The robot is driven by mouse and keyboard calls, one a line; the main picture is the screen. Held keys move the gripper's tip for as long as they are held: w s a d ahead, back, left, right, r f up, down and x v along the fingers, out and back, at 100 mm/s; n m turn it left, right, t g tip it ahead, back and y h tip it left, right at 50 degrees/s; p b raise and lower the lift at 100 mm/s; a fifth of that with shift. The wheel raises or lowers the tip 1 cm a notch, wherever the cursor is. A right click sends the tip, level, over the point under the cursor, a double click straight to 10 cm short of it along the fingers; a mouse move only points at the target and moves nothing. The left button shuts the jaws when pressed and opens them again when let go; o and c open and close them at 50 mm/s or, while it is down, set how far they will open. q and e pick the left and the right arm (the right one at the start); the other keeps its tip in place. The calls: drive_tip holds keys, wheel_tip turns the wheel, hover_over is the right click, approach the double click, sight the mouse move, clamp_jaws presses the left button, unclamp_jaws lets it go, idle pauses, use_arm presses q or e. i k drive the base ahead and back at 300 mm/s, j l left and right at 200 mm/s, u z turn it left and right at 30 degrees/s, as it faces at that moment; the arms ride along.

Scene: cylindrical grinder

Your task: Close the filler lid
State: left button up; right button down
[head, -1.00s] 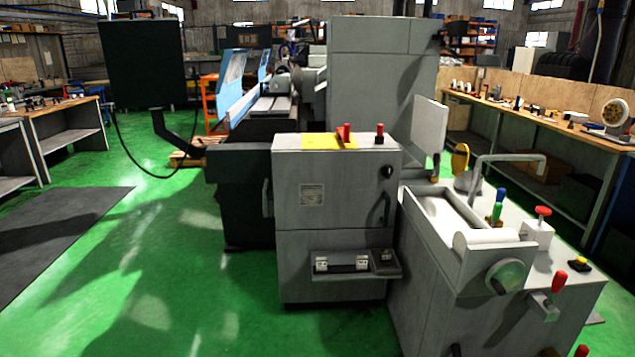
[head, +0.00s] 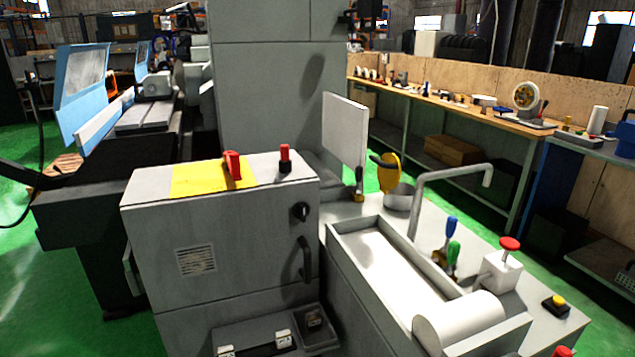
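A round yellow lid (head: 390,172), which looks like the filler lid, stands upright at the back of the coolant unit's light top (head: 450,215). It looks open, beside a short grey round neck (head: 402,197). A dark tab shows at the lid's left side. The inside of the neck is hard to make out. Neither of my grippers shows in the head view.
A grey cabinet (head: 225,220) with red knobs and a yellow plate stands left of the lid. An upright pale panel (head: 345,138) is close to the lid's left. A bent grey pipe (head: 450,172) rises at its right. Green floor (head: 500,205) lies beyond.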

sight(381, 171)
drive_tip(key=i+j+z, duration=0.1)
drive_tip(key=i+z, duration=0.25)
drive_tip(key=i, duration=0.25)
drive_tip(key=i+j+z, duration=0.15)
drive_tip(key=j+z, duration=0.15)
drive_tip(key=i+j+z, duration=0.15)
drive_tip(key=j+z, duration=0.15)
drive_tip(key=j, duration=0.25)
drive_tip(key=j+z, duration=0.3)
drive_tip(key=j, duration=0.15)
